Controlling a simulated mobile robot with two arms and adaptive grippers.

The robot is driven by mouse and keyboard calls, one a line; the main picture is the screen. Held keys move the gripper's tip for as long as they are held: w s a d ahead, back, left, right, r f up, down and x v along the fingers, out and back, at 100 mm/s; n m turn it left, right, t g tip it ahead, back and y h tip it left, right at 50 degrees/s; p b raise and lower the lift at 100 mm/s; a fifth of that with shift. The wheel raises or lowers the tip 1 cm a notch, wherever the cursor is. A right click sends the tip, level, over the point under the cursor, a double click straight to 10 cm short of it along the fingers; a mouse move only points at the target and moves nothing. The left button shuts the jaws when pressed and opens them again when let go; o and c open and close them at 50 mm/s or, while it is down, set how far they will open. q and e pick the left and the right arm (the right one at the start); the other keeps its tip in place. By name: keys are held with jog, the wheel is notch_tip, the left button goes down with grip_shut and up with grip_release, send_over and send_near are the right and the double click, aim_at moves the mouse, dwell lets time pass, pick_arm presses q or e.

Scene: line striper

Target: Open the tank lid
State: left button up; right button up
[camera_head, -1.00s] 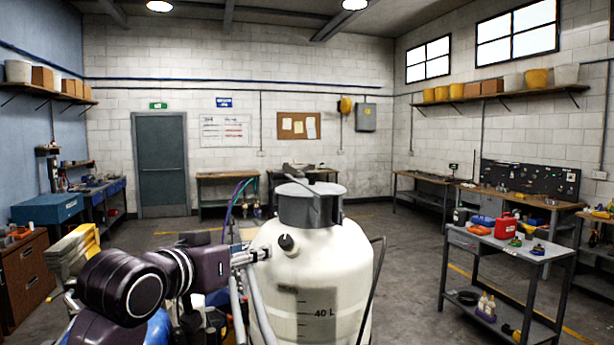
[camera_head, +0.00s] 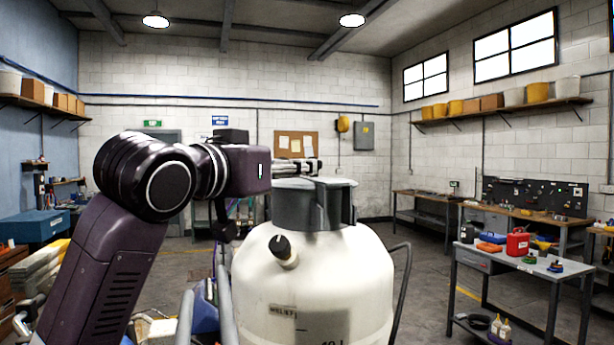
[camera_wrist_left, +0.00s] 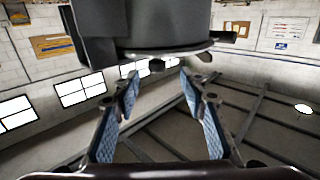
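The white tank (camera_head: 310,275) stands upright in front of me, with a black knob on its shoulder. Its dark grey collar and lid (camera_head: 312,205) sit on top, and the lid looks shut. My left arm comes in from the left, and its gripper (camera_head: 312,167) is level with the lid's top, by its far side. In the left wrist view the gripper (camera_wrist_left: 158,82) is open, its blue-padded fingers apart with nothing held. The grey lid and collar (camera_wrist_left: 155,28) appear upside down there, just beyond the fingertips. Contact cannot be told. My right gripper is not in view.
A black hose or handle (camera_head: 401,290) curves at the tank's right side. A grey cart (camera_head: 520,262) with a red can (camera_head: 517,243) stands to the right. Workbenches line the walls. The floor between tank and cart is open.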

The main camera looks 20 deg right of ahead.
aim_at(308, 178)
pick_arm(q)
jog(key=shift+w+d+r+p, duration=0.35)
jog(key=shift+d+p, duration=0.2)
jog(key=shift+p, duration=0.1)
jog(key=shift+w+d+r+p, duration=0.25)
jog(key=shift+d+r+p, duration=0.05)
jog(key=shift+d+p, duration=0.3)
jog(key=x, duration=0.1)
jog(key=p+x, duration=0.1)
jog(key=x, duration=0.1)
jog(key=shift+w+d+f, duration=0.15)
jog(key=shift+w+f, duration=0.1)
jog(key=shift+f, duration=0.05)
jog(key=shift+w+d+f+p, duration=0.1)
jog(key=shift+w+d+p, duration=0.05)
jog(key=shift+w+p, duration=0.15)
jog(key=shift+s, duration=0.15)
grip_shut()
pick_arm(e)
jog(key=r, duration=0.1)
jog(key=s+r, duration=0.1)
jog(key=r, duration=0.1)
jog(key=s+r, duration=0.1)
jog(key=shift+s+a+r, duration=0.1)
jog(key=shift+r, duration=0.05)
